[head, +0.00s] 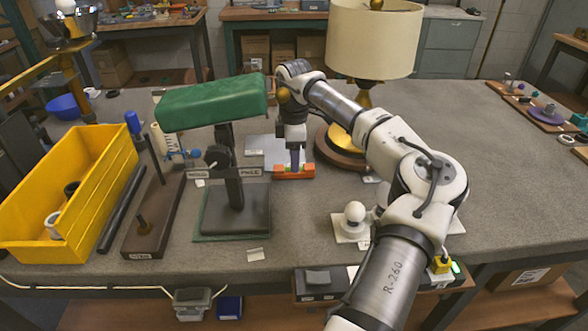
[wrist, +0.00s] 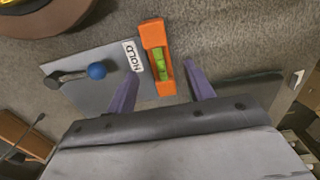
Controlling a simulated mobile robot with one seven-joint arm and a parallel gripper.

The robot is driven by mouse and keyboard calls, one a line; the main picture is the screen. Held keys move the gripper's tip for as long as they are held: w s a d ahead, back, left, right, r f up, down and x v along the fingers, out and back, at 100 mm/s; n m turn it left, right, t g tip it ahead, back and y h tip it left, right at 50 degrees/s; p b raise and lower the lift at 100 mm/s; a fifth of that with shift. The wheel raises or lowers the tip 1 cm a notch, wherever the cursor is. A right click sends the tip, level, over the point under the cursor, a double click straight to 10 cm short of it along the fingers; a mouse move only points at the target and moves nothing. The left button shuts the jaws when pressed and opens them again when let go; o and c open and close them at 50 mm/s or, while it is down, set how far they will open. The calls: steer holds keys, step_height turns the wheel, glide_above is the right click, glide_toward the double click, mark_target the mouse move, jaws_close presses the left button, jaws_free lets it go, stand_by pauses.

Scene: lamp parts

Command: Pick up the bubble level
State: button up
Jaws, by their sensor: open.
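The bubble level (wrist: 158,58) is a small orange block with a green vial. In the wrist view it lies at the edge of a grey plate (wrist: 85,68), beside a white label. In the head view the orange level (head: 309,171) shows on the table just below my gripper (head: 295,165). My gripper also shows in the wrist view (wrist: 162,72), its two purple fingers open, one to each side of the level's near end in the picture. The level is not gripped; the exact height of the fingertips above it is hard to tell.
A lamp with a cream shade (head: 373,38) and round wooden base stands close behind right. A green-padded stand (head: 212,103) is close on the left. A yellow bin (head: 75,195) stands farther left. A white ball-topped piece (head: 354,213) is in front. The table's right side is largely clear.

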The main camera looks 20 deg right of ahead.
step_height(320, 180, down, 3)
steer(key=shift+f, duration=0.15)
steer(key=shift+c, duration=0.2)
steer(key=c, duration=1.1)
steer(key=shift+o, duration=0.2)
